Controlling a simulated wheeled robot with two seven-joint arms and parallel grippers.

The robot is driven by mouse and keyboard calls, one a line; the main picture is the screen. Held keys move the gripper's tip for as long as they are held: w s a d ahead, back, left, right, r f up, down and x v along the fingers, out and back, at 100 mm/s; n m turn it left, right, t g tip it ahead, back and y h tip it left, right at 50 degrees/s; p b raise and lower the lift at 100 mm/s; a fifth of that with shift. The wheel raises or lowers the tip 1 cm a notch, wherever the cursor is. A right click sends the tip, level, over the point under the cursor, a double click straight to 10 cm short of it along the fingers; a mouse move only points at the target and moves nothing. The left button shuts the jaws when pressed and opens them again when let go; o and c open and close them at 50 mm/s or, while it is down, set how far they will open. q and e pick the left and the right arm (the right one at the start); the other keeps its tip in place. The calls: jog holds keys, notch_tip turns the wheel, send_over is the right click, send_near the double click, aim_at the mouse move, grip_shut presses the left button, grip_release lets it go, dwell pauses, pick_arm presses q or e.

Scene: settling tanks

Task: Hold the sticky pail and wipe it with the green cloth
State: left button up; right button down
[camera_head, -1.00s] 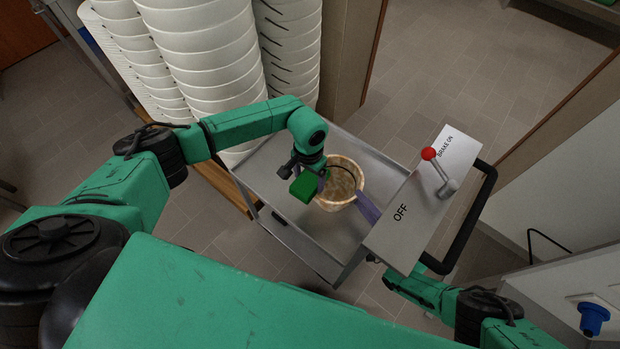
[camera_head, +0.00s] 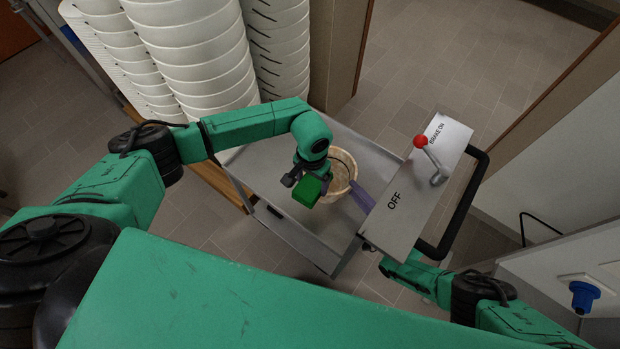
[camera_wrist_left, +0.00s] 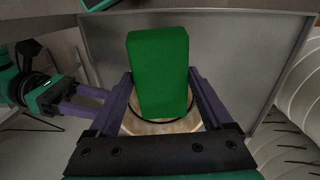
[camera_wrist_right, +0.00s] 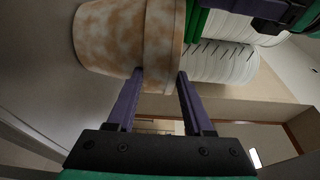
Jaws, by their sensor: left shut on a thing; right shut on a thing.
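The pail (camera_head: 343,178) is pale with brown blotchy smears and a dark handle, above the cart's tray. In the right wrist view its mottled side (camera_wrist_right: 110,40) fills the upper left. My right gripper (camera_head: 360,196) is shut on the pail at its rim, as the right wrist view shows (camera_wrist_right: 160,75). My left gripper (camera_wrist_left: 160,75) is shut on the green cloth (camera_wrist_left: 158,60), a thick block shape. The cloth (camera_head: 307,190) is over the pail's near left side in the head view; I cannot tell whether they touch. My left wrist hides part of the pail.
The grey metal cart (camera_head: 300,236) has a sloped panel (camera_head: 405,215) marked OFF and BRAKE ON. Its red-knobbed lever (camera_head: 420,141) points toward BRAKE ON. A black handle (camera_head: 465,205) edges the cart. Tall stacks of white pails (camera_head: 200,60) stand behind it. Open floor lies at the upper right.

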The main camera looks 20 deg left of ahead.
pick_arm(q)
jog(key=shift+w+a, duration=1.45)
jog(key=shift+a, duration=0.3)
jog(key=shift+s+d, duration=0.75)
jog(key=shift+d, duration=0.15)
jog(key=shift+s+d, duration=0.7)
jog(key=shift+d, duration=0.2)
jog(key=shift+w+a, duration=0.1)
jog(key=shift+a, duration=0.05)
jog(key=shift+w+a, duration=1.4)
jog(key=shift+a, duration=0.25)
jog(key=shift+s+d, duration=0.1)
jog(key=shift+s+d, duration=1.4)
jog(key=shift+d, duration=0.3)
